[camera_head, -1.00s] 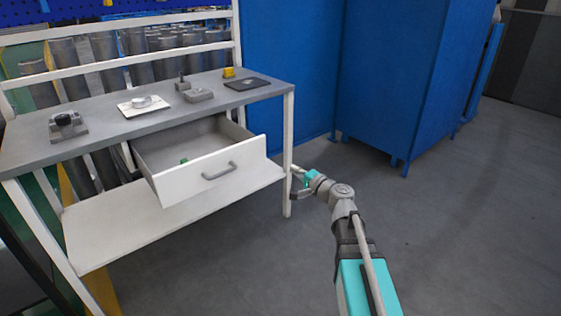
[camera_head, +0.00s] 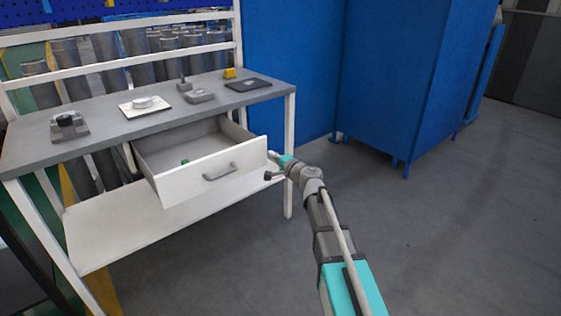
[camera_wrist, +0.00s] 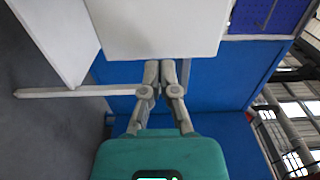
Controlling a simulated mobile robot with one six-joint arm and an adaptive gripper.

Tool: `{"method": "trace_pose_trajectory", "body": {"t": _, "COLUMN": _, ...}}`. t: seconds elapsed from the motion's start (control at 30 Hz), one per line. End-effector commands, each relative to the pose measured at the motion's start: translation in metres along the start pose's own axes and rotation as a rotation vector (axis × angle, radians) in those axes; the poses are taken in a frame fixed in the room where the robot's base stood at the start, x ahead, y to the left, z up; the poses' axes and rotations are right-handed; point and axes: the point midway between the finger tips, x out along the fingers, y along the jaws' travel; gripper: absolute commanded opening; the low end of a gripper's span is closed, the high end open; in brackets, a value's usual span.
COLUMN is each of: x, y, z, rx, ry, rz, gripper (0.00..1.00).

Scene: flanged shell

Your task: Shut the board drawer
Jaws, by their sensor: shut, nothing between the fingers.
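The board drawer (camera_head: 225,172) under the workbench top stands pulled out. It has a white front with a grey bar handle (camera_head: 220,172), and a small green object (camera_head: 185,161) lies inside. My gripper (camera_head: 272,156) is at the right end of the drawer front in the head view. In the wrist view my gripper (camera_wrist: 167,64) has its fingers together with nothing between them. The tips are at the near edge of a white panel (camera_wrist: 165,28), which looks like the drawer front. I cannot tell whether they touch it.
The grey benchtop (camera_head: 110,117) carries several small parts and plates. A white lower shelf (camera_head: 130,222) lies beneath the drawer, and a white table leg (camera_head: 290,150) stands close to my gripper. A blue cabinet (camera_head: 390,80) stands behind. The floor at right is clear.

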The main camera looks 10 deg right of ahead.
Motion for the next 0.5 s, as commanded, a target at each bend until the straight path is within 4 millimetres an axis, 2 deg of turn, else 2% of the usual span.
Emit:
{"method": "trace_pose_trajectory", "body": {"t": 0.03, "x": 0.0066, "y": 0.0000, "z": -0.0005, "rx": 0.000, "ry": -0.001, "rz": 0.000, "gripper": 0.00}}
{"method": "trace_pose_trajectory", "body": {"t": 0.2, "x": 0.0147, "y": 0.0000, "z": -0.0001, "rx": 0.000, "ry": -0.001, "rz": 0.000, "gripper": 0.00}}
{"method": "trace_pose_trajectory", "body": {"t": 0.5, "x": 0.0159, "y": 0.0000, "z": 0.0004, "rx": 0.000, "ry": -0.001, "rz": 0.000, "gripper": 0.00}}
